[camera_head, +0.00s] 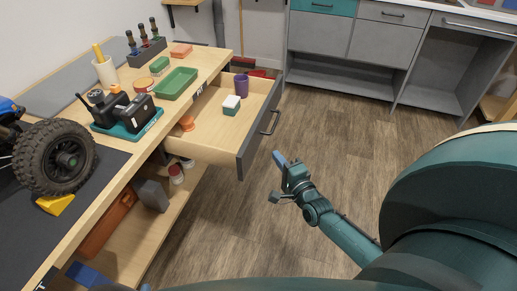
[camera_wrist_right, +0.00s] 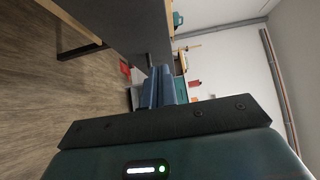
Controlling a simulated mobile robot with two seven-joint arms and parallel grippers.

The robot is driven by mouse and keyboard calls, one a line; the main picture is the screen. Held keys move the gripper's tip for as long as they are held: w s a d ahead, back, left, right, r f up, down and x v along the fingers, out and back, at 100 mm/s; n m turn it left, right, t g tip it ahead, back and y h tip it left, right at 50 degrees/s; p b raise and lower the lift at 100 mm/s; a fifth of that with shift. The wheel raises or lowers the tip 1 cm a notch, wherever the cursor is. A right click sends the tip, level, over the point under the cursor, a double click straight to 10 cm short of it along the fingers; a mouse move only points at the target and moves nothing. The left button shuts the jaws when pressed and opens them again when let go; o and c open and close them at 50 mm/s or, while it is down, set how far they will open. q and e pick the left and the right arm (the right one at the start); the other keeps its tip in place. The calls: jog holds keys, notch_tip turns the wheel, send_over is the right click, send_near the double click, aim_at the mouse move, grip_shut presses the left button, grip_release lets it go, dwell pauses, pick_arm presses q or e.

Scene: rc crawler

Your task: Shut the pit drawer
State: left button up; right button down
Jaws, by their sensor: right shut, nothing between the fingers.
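The pit drawer (camera_head: 239,146) stands pulled out from the wooden workbench, its dark grey front and bar handle (camera_head: 270,122) facing the open floor. Inside it are a purple cup (camera_head: 241,85), a white and green box (camera_head: 231,105) and an orange item (camera_head: 187,123). My right gripper (camera_head: 279,158) is shut and empty, just outside the drawer front, below the handle in the picture. My left gripper is out of view.
The benchtop holds a green tray (camera_head: 176,83), a black and teal charger (camera_head: 127,117), a screwdriver rack (camera_head: 147,51) and a vehicle with a big black wheel (camera_head: 55,157). Grey cabinets (camera_head: 348,40) line the back. The wood floor (camera_head: 330,130) right of the drawer is clear.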

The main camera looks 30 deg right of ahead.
aim_at(253, 140)
jog(key=w, duration=0.2)
jog(key=w+a, duration=0.1)
jog(key=w, duration=0.1)
jog(key=w+a, duration=0.1)
jog(key=w, duration=0.2)
jog(key=shift+a, duration=0.2)
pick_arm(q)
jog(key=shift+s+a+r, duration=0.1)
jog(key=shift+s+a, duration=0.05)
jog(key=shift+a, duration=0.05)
pick_arm(e)
jog(key=shift+a, duration=0.1)
